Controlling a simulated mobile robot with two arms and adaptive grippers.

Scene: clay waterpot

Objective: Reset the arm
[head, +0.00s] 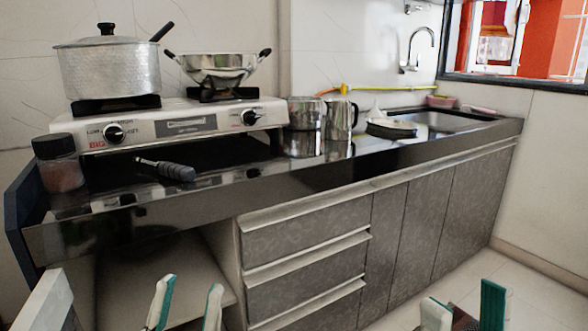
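My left gripper (190,288) shows at the bottom of the head view, left of the middle. Its two white and green fingers stand apart with nothing between the tips, in front of the open space under the counter. My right gripper (465,297) shows at the bottom right, over the floor. Its fingers are also apart, with no held object visible. Both grippers are below the counter top and seem to touch nothing. The lower parts of both grippers are cut off by the picture's edge.
The dark counter (330,172) runs across the view above drawers (305,228) and cupboard doors. A gas stove (170,126) carries a lidded pot (110,72) and a pan (218,66). A jar (60,165) stands near the counter's left end. Floor (440,285) shows clear at right.

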